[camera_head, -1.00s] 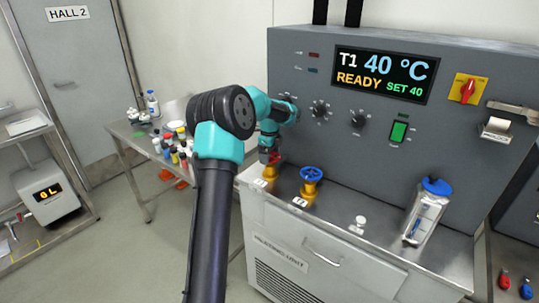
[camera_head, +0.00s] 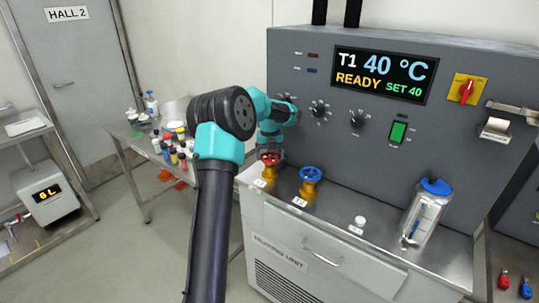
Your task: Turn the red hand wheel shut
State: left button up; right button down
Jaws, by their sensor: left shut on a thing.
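The red hand wheel (camera_head: 271,158) sits on a yellow valve body at the left end of the steel ledge. My left gripper (camera_head: 270,150) comes down on it from above and is shut on it. The fingers are small and partly merge with the wheel, so their exact hold on the rim is hard to see. A blue hand wheel (camera_head: 311,173) on a like yellow valve stands just to the right, apart from the gripper. My right gripper is out of view.
The grey control panel (camera_head: 300,140) rises close behind the valves. Its display (camera_head: 378,74) reads T1 40 °C, READY, SET 40. A blue-lidded clear vessel (camera_head: 426,212) and a small white knob (camera_head: 360,222) stand further right on the ledge. A side table (camera_head: 135,146) holds several bottles.

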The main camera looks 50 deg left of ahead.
aim_at(270, 155)
pick_arm(q)
jog(key=m, duration=0.4)
jog(key=shift+m, duration=0.4)
jog(key=o, duration=0.7)
jog(key=shift+o, duration=0.2)
jog(key=shift+r, duration=0.15)
notch_tip(270, 155, up, 17)
dwell(0.3)
jog(key=shift+r, duration=0.1)
